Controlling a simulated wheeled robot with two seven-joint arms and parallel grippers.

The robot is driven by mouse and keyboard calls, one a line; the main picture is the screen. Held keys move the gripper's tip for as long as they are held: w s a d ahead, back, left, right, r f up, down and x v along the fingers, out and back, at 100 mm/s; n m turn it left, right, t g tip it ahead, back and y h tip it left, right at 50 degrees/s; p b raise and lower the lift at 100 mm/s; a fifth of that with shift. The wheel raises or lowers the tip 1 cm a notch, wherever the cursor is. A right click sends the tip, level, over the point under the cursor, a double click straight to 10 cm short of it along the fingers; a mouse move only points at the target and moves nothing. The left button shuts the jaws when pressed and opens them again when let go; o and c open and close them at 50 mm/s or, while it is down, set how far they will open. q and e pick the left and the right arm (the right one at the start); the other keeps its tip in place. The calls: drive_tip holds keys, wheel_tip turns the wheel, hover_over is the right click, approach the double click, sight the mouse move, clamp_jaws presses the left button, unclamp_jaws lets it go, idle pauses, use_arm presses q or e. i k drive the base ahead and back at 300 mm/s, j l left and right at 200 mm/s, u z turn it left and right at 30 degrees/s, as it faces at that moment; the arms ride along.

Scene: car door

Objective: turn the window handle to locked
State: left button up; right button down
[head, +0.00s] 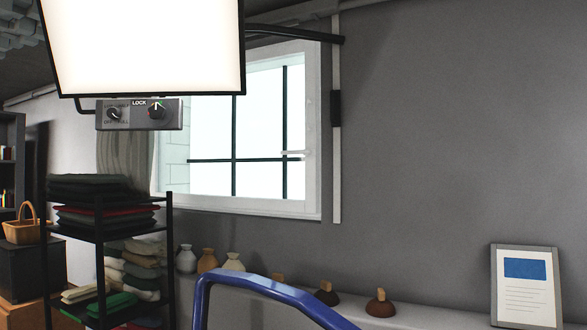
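The window (235,135) is set in the grey wall left of the middle of the head view, with a white frame and dark bars across the pane. A small pale handle (295,153) sits at the right side of the window frame and appears to lie roughly horizontal, pointing left. It is small, so its exact angle is hard to tell. Neither of my grippers shows in the head view, and nothing touches the handle.
A bright panel (148,45) and a control box (140,114) marked LOCK, with two knobs, cover the window's upper left. A shelf of folded cloth (98,233) stands left. A blue tubular rail (262,284) rises in front. Vases and a framed sheet (526,286) line the ledge.

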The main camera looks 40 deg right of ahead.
sight(306, 152)
drive_tip(key=z, duration=1.15)
